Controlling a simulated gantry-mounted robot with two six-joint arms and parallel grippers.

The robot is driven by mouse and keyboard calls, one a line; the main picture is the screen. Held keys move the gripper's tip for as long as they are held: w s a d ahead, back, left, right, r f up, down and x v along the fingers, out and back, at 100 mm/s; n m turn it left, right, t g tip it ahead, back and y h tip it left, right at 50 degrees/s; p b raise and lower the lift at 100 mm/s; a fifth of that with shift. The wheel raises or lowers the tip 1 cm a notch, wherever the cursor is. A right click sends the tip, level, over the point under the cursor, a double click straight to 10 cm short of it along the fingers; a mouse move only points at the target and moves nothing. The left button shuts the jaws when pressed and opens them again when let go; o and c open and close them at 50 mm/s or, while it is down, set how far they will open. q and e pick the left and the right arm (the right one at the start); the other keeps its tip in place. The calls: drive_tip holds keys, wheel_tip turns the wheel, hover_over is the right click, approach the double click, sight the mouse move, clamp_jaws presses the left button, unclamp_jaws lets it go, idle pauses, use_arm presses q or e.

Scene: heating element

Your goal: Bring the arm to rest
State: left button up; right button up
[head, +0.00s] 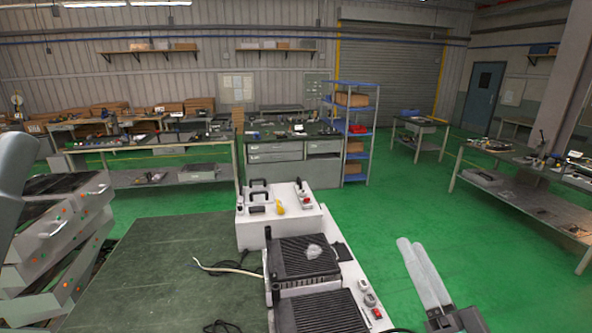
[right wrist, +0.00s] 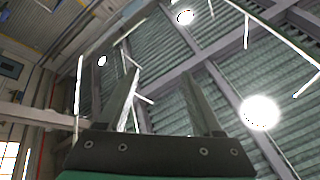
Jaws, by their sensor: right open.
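My right gripper (head: 411,243) is in the lower right of the head view, raised to the right of the white machine, with its pale fingers pointing up. It holds nothing. In the right wrist view the two fingers (right wrist: 160,80) stand apart with nothing between them, and the camera faces the ceiling beams and lamps. A grey part of my left arm (head: 14,170) shows at the left edge of the head view. My left gripper is not in view.
A white machine with a black ribbed heating unit (head: 305,262) stands at the edge of the dark green table (head: 160,270). A pale cable (head: 225,269) lies on the table. Grey bins (head: 55,240) are at the left. Green floor (head: 400,205) around my right gripper is clear.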

drive_tip(key=s+a+r+n+t+h, duration=0.1)
drive_tip(key=s+r+n+t, duration=0.15)
drive_tip(key=s+r, duration=0.7)
drive_tip(key=s+a+r+n+t+h, duration=0.15)
drive_tip(key=s+r+n, duration=0.35)
drive_tip(key=r, duration=0.7)
wheel_tip(320, 180, up, 16)
drive_tip(key=s+m+p, duration=0.1)
drive_tip(key=p, duration=1.5)
drive_tip(key=shift+d+r, duration=0.15)
drive_tip(key=shift+d, duration=0.05)
